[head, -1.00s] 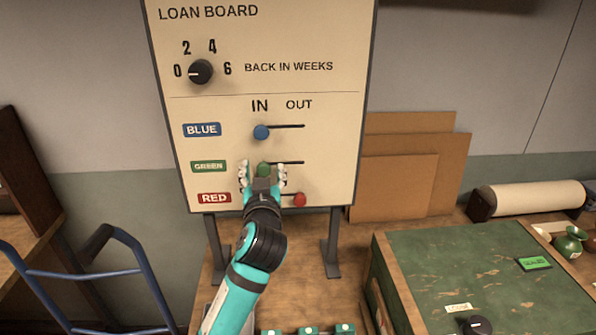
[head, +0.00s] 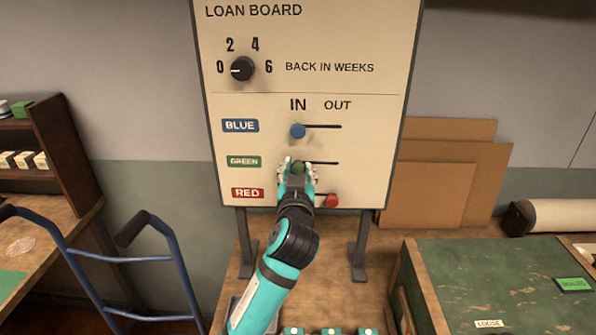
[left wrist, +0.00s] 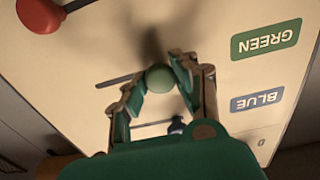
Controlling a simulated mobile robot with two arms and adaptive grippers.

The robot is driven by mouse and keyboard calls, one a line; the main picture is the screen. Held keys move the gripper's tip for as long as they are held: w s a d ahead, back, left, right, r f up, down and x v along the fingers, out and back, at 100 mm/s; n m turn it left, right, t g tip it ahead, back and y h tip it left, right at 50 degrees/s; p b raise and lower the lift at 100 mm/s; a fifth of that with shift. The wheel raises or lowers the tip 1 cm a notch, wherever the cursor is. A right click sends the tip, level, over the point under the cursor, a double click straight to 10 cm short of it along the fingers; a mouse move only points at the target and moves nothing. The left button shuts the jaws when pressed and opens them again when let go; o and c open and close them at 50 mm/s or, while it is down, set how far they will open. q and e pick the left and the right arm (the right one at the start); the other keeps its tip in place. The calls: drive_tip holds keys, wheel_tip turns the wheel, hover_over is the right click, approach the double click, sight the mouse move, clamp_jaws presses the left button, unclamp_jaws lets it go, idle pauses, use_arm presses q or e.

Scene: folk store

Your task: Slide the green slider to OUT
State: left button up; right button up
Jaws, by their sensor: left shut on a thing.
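The loan board (head: 365,110) stands upright in front of me. The green slider's round knob (head: 298,166) is at the IN end of its slot, beside the GREEN label (head: 244,161). My left gripper (head: 297,173) is shut on this knob, with one finger on each side. In the left wrist view the knob (left wrist: 159,78) sits between the two fingertips (left wrist: 157,76), and the slot runs off to the left. The OUT label (head: 337,105) is above the slot's right end. My right gripper is not in view.
The blue knob (head: 298,131) sits above at IN. The red knob (head: 331,201) sits below, under OUT. A black dial (head: 242,68) is higher on the board. A blue hand truck (head: 130,258) stands at the left, and a green-topped bench (head: 480,275) at the right.

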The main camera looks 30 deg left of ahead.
sight(333, 163)
use_arm(q)
drive_tip(key=shift+w+d+f+b, duration=0.1)
drive_tip(key=shift+w+d+b, duration=0.4)
drive_tip(key=shift+d, duration=0.7)
drive_tip(key=shift+w+d+r+b, duration=0.1)
drive_tip(key=shift+w+d+b, duration=0.2)
drive_tip(key=shift+w+d, duration=0.65)
drive_tip(key=shift+w+d+f+b, duration=0.1)
drive_tip(key=shift+w+d+b, duration=0.25)
drive_tip(key=shift+d, duration=1.15)
drive_tip(key=o, duration=1)
drive_tip(key=shift+s+a, duration=0.1)
drive_tip(key=shift+s, duration=0.05)
drive_tip(key=shift+o, duration=0.2)
